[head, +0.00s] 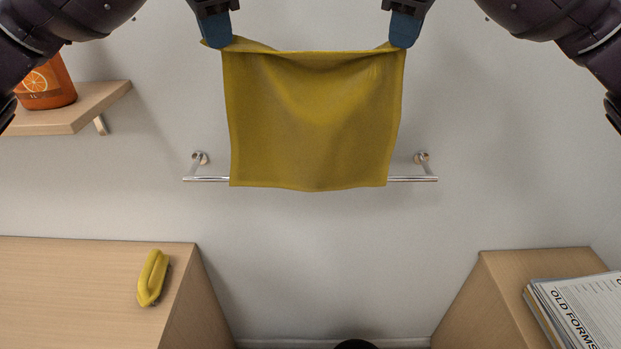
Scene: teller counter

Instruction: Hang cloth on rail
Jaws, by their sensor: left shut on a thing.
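A mustard-yellow cloth (312,120) hangs spread between my two grippers at the top of the head view. My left gripper (216,42) is shut on its upper left corner. My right gripper (403,42) is at its upper right corner and appears shut on it. The top edge sags slightly between them. A metal rail (412,179) is fixed to the wall by two round mounts. The cloth's lower part covers the middle of the rail, and only the rail's two ends show. The cloth's lower edge reaches just below the rail in the picture; I cannot tell whether they touch.
A wooden wall shelf (70,110) with an orange container (48,86) is at left. A wooden counter (70,290) at lower left holds a yellow object (152,278). Another counter (520,264) at lower right holds papers marked "OLD FORMS" (580,308). Between the counters is a gap.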

